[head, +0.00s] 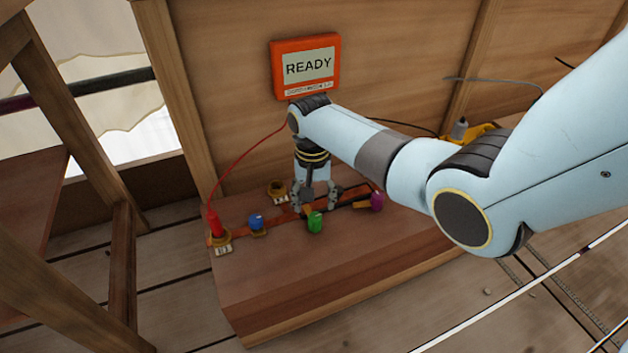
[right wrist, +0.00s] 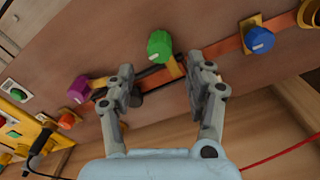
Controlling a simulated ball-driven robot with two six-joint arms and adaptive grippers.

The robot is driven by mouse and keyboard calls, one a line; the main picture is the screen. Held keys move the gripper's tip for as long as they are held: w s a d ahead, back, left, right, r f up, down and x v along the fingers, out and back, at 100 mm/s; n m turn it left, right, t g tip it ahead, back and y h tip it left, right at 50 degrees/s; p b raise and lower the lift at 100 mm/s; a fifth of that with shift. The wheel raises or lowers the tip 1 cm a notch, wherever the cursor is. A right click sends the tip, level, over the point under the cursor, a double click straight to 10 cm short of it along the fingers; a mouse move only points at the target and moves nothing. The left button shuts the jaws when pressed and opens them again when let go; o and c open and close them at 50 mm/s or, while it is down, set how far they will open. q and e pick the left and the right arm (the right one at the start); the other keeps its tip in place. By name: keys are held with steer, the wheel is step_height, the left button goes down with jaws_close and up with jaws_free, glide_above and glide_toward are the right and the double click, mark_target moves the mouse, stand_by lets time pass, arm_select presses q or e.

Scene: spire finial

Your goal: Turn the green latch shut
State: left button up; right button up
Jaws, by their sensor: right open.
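In the right wrist view the green latch (right wrist: 160,46) shows a pale mark and stands just beyond the fingertips, beside an orange strip. My right gripper (head: 316,200) points down at the block, close behind the green latch. In the right wrist view my right gripper (right wrist: 160,82) is open, with no object between its fingers. I cannot tell whether a finger touches the strip. My left gripper is not in view.
A blue knob (head: 257,222) and a red plug (head: 214,225) with a red wire stand to the left. A purple knob (head: 376,201) is to the right. An orange screen (head: 306,66) reading READY hangs on the wall behind. A yellow device (head: 478,133) lies at the back right.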

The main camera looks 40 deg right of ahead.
mark_target(314, 215)
steer(key=shift+r, duration=2.8)
